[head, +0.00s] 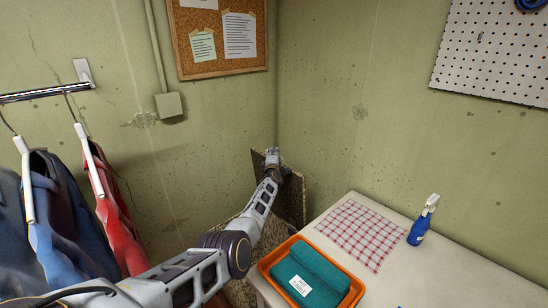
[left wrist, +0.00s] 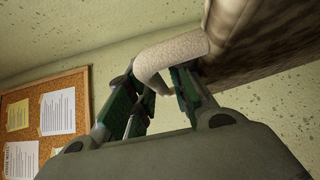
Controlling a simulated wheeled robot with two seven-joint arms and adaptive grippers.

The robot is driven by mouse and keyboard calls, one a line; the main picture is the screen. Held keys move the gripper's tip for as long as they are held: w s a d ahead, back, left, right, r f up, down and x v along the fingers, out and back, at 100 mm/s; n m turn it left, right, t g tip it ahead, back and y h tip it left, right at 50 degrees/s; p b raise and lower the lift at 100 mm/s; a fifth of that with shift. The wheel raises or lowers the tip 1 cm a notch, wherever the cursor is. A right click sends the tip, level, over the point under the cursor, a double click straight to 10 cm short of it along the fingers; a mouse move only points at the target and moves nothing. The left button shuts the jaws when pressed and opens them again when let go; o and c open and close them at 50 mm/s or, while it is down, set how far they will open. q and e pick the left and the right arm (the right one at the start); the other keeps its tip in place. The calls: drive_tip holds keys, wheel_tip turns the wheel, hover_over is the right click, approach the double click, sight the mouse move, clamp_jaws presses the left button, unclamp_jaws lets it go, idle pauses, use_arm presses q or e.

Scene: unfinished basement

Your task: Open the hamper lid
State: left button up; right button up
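The hamper (head: 273,236) is a speckled tan box in the corner, partly hidden behind my left arm and the orange tray. Its lid (head: 296,203) stands raised, close to upright, near the corner walls. My left gripper (head: 273,157) is at the lid's upper edge. In the left wrist view, a pale curved loop handle (left wrist: 178,48) comes off the lid's brown edge (left wrist: 255,62). The fingers (left wrist: 160,95) stand on either side of the loop and appear closed on it. The hamper's inside is mostly hidden. My right gripper is not in view.
A white table (head: 405,275) stands to the right, with an orange tray (head: 353,294) holding folded teal cloth, a checked cloth (head: 357,234) and a blue spray bottle (head: 419,232). Clothes hang from a rail (head: 35,95) at left. A corkboard (head: 220,62) is on the wall.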

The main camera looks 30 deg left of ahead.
use_arm(q)
drive_tip(key=shift+s+d, duration=0.15)
drive_tip(key=shift+d, duration=0.05)
drive_tip(key=shift+s+d, duration=0.25)
drive_tip(key=shift+s, duration=0.1)
drive_tip(key=v, duration=0.6)
idle(0.9)
drive_tip(key=shift+s+a+f, duration=0.1)
drive_tip(key=shift+s, duration=0.05)
idle(0.7)
